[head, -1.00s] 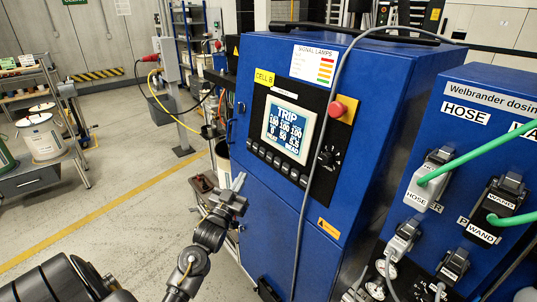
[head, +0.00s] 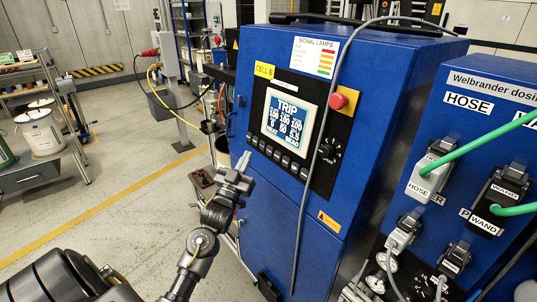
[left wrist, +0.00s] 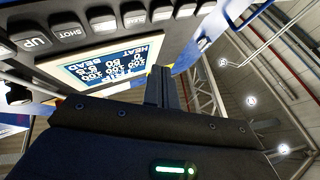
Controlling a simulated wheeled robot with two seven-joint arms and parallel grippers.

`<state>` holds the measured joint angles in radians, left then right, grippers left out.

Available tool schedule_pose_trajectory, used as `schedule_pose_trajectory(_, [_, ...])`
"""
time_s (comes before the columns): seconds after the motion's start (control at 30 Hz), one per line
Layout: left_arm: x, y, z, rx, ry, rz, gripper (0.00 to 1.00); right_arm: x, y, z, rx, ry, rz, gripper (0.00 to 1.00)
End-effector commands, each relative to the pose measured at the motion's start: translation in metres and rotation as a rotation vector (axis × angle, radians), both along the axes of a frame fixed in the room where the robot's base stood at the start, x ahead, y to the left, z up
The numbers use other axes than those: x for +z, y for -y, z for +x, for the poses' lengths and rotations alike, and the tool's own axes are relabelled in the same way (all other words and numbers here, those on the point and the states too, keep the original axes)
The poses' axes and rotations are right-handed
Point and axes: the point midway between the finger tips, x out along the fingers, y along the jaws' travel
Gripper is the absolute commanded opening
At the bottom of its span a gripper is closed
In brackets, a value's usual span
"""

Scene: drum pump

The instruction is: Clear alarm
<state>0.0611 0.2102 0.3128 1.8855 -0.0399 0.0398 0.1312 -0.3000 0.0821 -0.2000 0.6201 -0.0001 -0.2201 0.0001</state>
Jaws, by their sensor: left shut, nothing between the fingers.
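The blue control cabinet (head: 325,70) has a lit screen (head: 288,118) reading TRIP above rows of numbers. A row of dark buttons (head: 275,154) runs below the screen. My left gripper (head: 244,160) is shut and empty, pointing up, just left of and below the button row. It looks apart from the buttons. In the left wrist view the shut fingers (left wrist: 160,88) stand in front of the screen (left wrist: 112,68), which appears upside down. Button labels UP (left wrist: 35,42) and SHOT (left wrist: 68,30) are readable; those farther along are small. My right gripper is out of view.
A red knob (head: 338,101) sits right of the screen, with a grey cable (head: 305,210) hanging across the cabinet front. A blue dosing unit (head: 470,110) with green hoses stands at right. Floor (head: 120,215) at left is open.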

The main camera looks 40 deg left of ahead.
Motion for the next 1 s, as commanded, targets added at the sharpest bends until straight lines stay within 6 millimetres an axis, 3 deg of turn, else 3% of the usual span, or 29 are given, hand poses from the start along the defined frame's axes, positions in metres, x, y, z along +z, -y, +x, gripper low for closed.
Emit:
schedule_pose_trajectory(0.1, [-0.007, 0.005, 0.016, 0.000, 0.001, -0.001, 0.00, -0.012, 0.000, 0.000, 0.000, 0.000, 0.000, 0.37])
schedule_pose_trajectory(0.4, [-0.010, 0.014, 0.045, -0.001, 0.000, 0.000, 0.00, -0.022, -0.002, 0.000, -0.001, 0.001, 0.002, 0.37])
schedule_pose_trajectory(1.0, [-0.010, 0.015, 0.051, 0.000, 0.000, 0.001, 0.00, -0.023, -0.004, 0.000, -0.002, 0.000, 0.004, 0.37])
